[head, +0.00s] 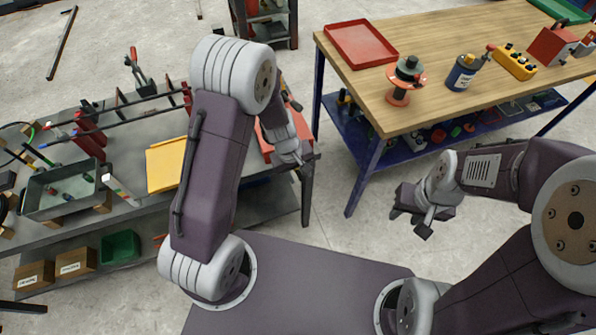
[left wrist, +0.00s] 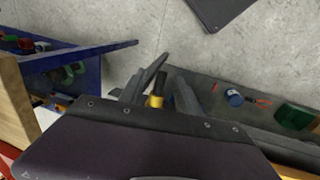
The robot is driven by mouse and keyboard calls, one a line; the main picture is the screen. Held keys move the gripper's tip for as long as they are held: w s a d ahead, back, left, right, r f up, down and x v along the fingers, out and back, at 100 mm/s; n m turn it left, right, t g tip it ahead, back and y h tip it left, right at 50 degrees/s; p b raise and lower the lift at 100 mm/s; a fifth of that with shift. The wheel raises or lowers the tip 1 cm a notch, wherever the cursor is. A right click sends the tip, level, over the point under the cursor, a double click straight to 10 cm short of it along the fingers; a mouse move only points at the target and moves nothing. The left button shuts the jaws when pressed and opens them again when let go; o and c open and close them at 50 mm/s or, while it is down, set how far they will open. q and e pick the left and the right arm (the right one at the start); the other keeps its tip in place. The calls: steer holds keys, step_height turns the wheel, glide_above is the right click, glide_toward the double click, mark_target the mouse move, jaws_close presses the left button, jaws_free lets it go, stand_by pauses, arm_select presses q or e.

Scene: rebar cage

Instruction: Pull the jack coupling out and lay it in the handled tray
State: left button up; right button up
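My left gripper (head: 308,160) hangs over the right end of the grey bench, by a red object (head: 268,150) partly hidden behind my forearm. In the left wrist view its two fingers (left wrist: 172,88) stand apart. A yellow and black piece (left wrist: 156,92) shows between them; I cannot tell whether it is touched or lies beyond. My right gripper (head: 422,214) is over bare floor, apart from both tables; its fingers are too unclear to judge. I cannot single out the jack coupling. A grey tray (head: 38,207) with small parts stands on the bench; I see no clear handle.
Dark bars (head: 140,104) with red blocks (head: 88,133) and a yellow plate (head: 166,165) are on the bench. The wooden table (head: 450,108) carries a red tray (head: 361,44), a spool (head: 405,80) and a blue can (head: 463,73). Floor is clear between the tables.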

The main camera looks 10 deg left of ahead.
arm_select(q)
steer(key=shift+c, duration=0.3)
jaws_close()
steer(key=shift+s+d+f+b, duration=0.1)
steer(key=shift+s+d+b, duration=0.25)
steer(key=shift+s, duration=0.2)
steer(key=shift+s+d+b, duration=0.4)
steer(key=shift+s+d, duration=0.2)
steer(key=shift+s, duration=0.3)
steer(key=shift+s+d+b, duration=0.35)
steer(key=shift+s+d, duration=0.25)
steer(key=shift+s, duration=0.3)
